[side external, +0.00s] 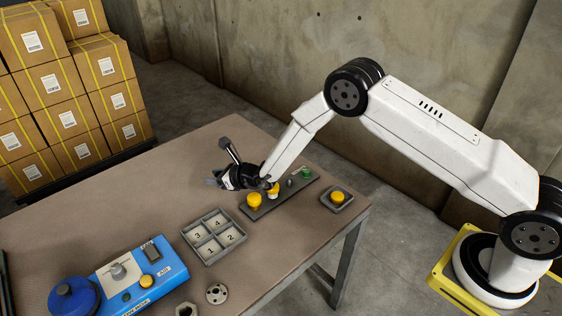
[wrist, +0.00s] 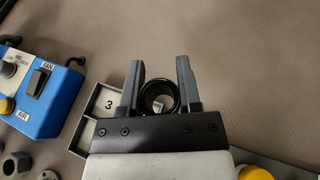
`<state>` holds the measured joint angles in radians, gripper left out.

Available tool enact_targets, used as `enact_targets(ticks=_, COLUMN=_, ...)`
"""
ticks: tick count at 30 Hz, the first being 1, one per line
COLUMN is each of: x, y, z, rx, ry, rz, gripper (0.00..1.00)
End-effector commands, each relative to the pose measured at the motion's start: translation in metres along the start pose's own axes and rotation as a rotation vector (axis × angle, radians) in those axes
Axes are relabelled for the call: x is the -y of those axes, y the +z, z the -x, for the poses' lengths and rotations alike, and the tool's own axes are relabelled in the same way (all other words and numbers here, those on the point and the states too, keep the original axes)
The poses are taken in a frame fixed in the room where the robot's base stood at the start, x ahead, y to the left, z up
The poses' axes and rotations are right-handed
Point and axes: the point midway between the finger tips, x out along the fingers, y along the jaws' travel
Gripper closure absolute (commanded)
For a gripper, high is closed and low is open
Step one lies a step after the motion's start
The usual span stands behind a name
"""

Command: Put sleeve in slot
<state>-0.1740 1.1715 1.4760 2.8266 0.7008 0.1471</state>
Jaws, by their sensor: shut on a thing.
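My gripper (wrist: 160,80) is shut on a black ring-shaped sleeve (wrist: 174,91), held between its two grey fingers with its opening facing the camera. A pale patch with a dark mark shows through the ring. The grey slot tray (wrist: 92,101) is partly hidden behind my gripper in the wrist view; the compartment marked 3 shows left of the fingers. In the side view my gripper (side external: 214,182) is over the table, beyond the tray (side external: 187,238), whose four compartments look empty. The sleeve cannot be made out there.
A grey strip (side external: 260,212) with yellow, green and grey parts stands near my gripper. A yellow button on a small pad (side external: 337,198) is to its right. A blue control box (side external: 140,280), blue knob (side external: 73,297) and flanged disc (side external: 217,293) lie nearer. The table's far left is clear.

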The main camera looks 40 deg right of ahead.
Motion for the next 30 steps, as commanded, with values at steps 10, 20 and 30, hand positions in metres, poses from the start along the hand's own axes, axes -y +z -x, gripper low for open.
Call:
enact_targets(ticks=10, x=0.006, y=-0.001, z=-0.035, rx=0.001, ry=0.000, rz=0.000, gripper=1.00)
enact_targets(ticks=20, x=0.011, y=-0.007, z=-0.063, rx=0.000, ry=0.000, rz=0.000, gripper=1.00)
enact_targets(ticks=30, x=0.014, y=-0.020, z=-0.087, rx=0.001, ry=0.000, rz=-0.001, gripper=1.00)
